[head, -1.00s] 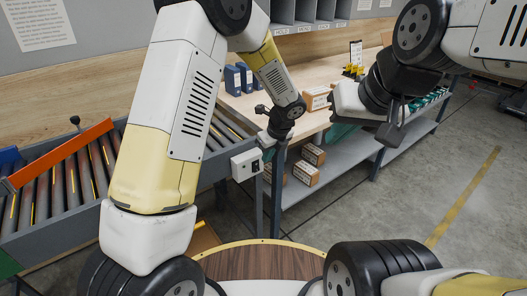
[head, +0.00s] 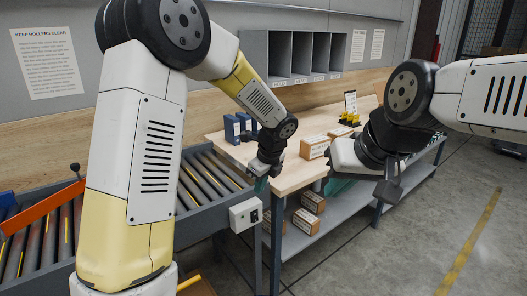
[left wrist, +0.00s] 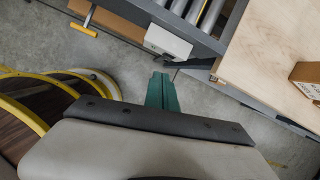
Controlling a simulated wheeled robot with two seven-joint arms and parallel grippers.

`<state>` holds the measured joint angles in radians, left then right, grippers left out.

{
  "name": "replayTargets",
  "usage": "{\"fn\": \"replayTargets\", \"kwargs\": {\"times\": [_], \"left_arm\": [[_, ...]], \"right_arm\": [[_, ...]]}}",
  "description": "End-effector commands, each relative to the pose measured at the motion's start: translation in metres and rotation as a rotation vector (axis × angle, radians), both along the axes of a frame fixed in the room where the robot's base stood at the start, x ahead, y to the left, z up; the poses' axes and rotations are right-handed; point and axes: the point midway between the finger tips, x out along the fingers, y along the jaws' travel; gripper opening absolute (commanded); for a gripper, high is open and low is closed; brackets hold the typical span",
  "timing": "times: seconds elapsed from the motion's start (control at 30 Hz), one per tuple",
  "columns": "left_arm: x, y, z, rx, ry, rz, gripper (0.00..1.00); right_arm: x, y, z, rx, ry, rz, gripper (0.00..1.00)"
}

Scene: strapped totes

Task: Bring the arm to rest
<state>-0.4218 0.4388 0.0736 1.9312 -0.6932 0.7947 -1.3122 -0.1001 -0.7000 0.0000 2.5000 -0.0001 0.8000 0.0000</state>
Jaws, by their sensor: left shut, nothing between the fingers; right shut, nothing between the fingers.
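My left arm comes in from the left and bends down to my left gripper (head: 261,184), which hangs near the left front corner of the workbench. It is shut with nothing in it. In the left wrist view its green fingers (left wrist: 162,92) are together above the grey floor, apart from the bench. My right gripper (head: 388,190) points downward in front of the bench's right part. It is shut and empty, and its fingertips are small and dark here. No tote shows in either view.
A roller conveyor (head: 207,178) runs at the left, with an orange bar (head: 38,212) across it. A grey control box (head: 245,214) sits at its end. The wooden workbench (head: 290,172) holds blue binders (head: 233,128) and a cardboard box (head: 314,147). Open floor lies at the right.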

Motion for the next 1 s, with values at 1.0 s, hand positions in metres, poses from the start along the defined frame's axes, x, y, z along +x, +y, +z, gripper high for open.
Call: {"fn": "replayTargets", "kwargs": {"times": [1.0], "left_arm": [[-0.239,0.139,0.157,-1.121,-0.128,2.029,0.0]], "right_arm": [[0.0,0.0,0.0,0.0,0.0,0.0,0.0]]}}
